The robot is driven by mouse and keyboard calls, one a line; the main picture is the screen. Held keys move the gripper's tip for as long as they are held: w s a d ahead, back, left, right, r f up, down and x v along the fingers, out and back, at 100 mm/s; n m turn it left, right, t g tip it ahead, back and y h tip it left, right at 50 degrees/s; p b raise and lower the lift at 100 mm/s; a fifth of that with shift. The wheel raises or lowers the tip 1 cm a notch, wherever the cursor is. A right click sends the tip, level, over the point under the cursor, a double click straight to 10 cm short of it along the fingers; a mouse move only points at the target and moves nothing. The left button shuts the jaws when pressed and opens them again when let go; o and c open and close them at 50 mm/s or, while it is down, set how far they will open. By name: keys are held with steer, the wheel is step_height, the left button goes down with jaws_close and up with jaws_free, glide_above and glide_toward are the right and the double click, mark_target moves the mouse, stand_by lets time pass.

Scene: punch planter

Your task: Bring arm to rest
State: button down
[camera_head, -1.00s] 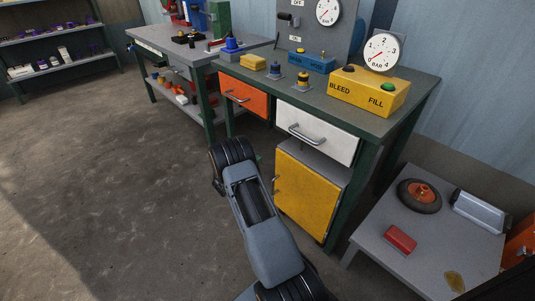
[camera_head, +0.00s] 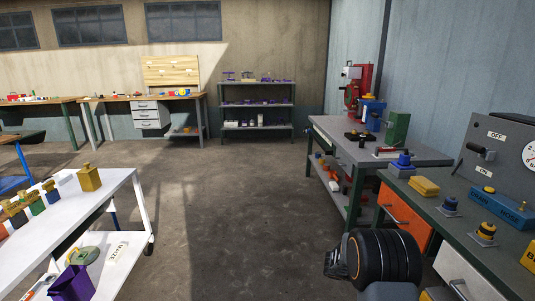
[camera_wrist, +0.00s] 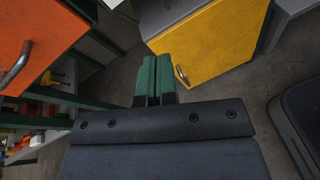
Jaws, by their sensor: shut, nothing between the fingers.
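My gripper (camera_wrist: 155,80) shows in the wrist view as two green fingers side by side, shut with nothing between them. It points at open floor beside the yellow cabinet door (camera_wrist: 213,43); no contact with the door is visible. In the head view my arm (camera_head: 385,258) is at the lower right, in front of the workbench with the orange drawer (camera_head: 405,220). The gripper's fingers cannot be made out in that view.
A white cart (camera_head: 75,215) with coloured blocks stands at the left. The grey workbench (camera_head: 440,190) with a yellow box, knobs and a blue box is close on the right. A shelf rack (camera_head: 258,105) stands at the back. The floor (camera_head: 240,220) between is clear.

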steer(key=s+a+r+m+t+y+p, duration=0.2)
steer(key=s+a+r+m+y+p, duration=0.2)
steer(key=r, duration=0.8)
steer(key=s+a+r+m+t+y+p, duration=0.1)
steer(key=s+a+r+m+y+p, duration=0.3)
steer(key=a+r+p, duration=0.6)
steer(key=s+a+r+m+t+y+p, duration=0.2)
steer(key=s+a+r+m+y+p, duration=0.3)
steer(key=r, duration=0.9)
steer(key=s+a+y+p, duration=0.1)
steer(key=s+a, duration=0.2)
steer(key=s, duration=0.1)
steer(key=shift+s+t+y+p, duration=0.3)
steer(key=shift+s+y+p, duration=0.05)
steer(key=shift+y+p, duration=0.05)
